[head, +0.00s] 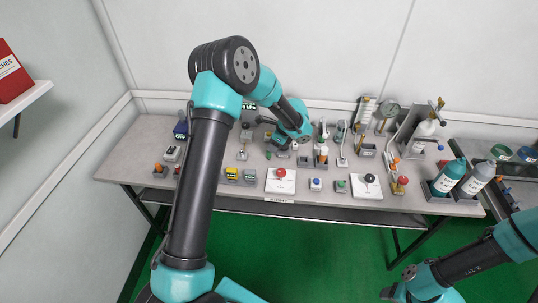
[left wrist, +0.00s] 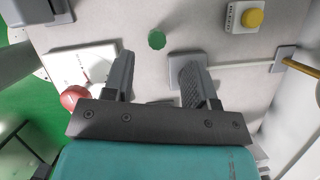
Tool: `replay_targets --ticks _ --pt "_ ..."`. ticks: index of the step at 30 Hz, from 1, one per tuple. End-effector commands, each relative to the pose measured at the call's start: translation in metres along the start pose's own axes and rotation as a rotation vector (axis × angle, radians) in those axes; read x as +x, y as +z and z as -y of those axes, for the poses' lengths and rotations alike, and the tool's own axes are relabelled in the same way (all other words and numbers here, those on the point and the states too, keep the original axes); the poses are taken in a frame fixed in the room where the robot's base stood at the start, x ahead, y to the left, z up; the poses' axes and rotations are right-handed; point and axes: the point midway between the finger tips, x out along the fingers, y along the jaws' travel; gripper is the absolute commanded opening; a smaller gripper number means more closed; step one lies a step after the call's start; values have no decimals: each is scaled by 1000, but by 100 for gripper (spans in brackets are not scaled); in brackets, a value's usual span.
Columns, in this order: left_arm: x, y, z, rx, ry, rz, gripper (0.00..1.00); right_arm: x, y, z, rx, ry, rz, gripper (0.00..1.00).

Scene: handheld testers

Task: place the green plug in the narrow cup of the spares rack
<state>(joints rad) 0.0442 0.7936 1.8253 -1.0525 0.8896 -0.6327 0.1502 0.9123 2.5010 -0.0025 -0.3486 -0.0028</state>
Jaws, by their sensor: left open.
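The green plug (left wrist: 157,40) shows in the left wrist view as a small round green piece on the pale bench top, just beyond the gap between my left fingertips. In the head view it is a small green spot (head: 268,155) left of my left gripper (head: 283,152). My left gripper is open and empty above the bench; its two grey fingers (left wrist: 157,64) are apart and do not touch the plug. I cannot surely pick out the spares rack or its narrow cup. My right gripper (head: 393,292) is partly in view at the bottom edge; its jaws are unclear.
A white panel with a red button (head: 281,174) is near the bench's front edge; the button also shows in the left wrist view (left wrist: 74,97). A yellow button box (left wrist: 243,17) is at upper right there. Upright parts (head: 321,154) stand right of my left gripper. Bottles (head: 449,177) stand far right.

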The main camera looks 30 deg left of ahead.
Motion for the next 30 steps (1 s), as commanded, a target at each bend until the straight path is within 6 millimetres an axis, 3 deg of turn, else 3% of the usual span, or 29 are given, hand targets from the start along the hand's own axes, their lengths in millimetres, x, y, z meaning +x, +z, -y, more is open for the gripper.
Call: replay_targets --ticks 5,15,30 --pt "10 0 -1 0 1 0 52 0 0 0 0 0 0 53" --pt "50 -1 -4 0 2 0 52 0 0 0 0 0 0 53" --pt "52 -1 -4 0 0 0 52 0 0 0 0 0 0 53"
